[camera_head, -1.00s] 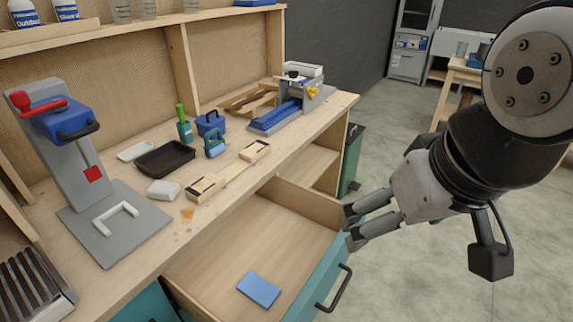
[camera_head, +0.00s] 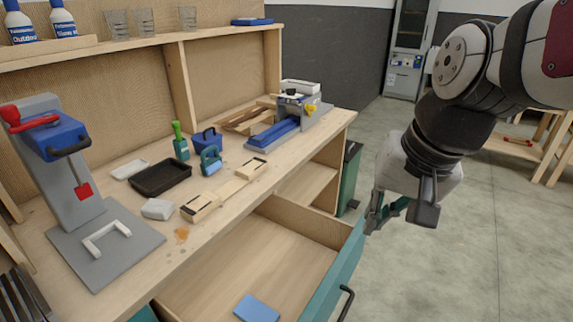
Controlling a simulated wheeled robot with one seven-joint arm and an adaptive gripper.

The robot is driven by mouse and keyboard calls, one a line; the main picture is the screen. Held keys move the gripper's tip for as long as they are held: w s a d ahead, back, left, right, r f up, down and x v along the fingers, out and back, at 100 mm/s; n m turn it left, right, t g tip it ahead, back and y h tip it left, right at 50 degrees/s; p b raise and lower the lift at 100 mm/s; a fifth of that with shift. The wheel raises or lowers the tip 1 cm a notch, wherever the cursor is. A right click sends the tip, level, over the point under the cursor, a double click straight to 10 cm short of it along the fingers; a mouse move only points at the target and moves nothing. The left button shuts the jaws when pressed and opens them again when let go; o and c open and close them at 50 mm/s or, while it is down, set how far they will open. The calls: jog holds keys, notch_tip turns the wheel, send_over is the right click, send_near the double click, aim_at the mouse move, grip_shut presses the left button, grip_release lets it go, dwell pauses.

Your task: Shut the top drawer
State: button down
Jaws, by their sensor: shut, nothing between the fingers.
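The top drawer (camera_head: 262,262) is pulled open from the workbench, and its bare wooden inside shows. Its teal front panel (camera_head: 338,272) faces right, with a dark bar handle (camera_head: 345,303) low on it, partly cut off by the picture's bottom edge. A blue flat block (camera_head: 256,308) lies in the drawer. My gripper (camera_head: 372,226) is shut and empty, pointing down at the outer side of the front panel's far end. It overlaps or nearly meets that corner in the picture; I cannot tell whether it touches.
The bench top (camera_head: 130,172) bears a grey press (camera_head: 65,165), a black tray (camera_head: 161,177), wooden pieces (camera_head: 200,207) and a blue vise-like tool (camera_head: 273,134). A green bin (camera_head: 349,178) stands beyond the drawer. Open floor (camera_head: 450,260) lies to the right.

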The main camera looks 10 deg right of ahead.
jog(key=w+d+f+m+y+b, duration=0.2)
jog(key=w+d+f+m+b, duration=0.2)
jog(key=w+d+f+m, duration=0.9)
jog(key=w+d+f+m+b, duration=0.1)
jog(key=w+d+f+m, duration=0.1)
jog(key=d+f+m, duration=0.45)
jog(key=w+d+f+m+b, duration=0.15)
jog(key=d+f, duration=0.25)
jog(key=f, duration=0.5)
jog(key=w+a+f, duration=0.5)
jog(key=w+f, duration=0.1)
jog(key=f, duration=0.4)
jog(key=shift+w+f+m+b, duration=0.15)
jog(key=shift+m+b, duration=0.15)
jog(key=shift+b, duration=0.15)
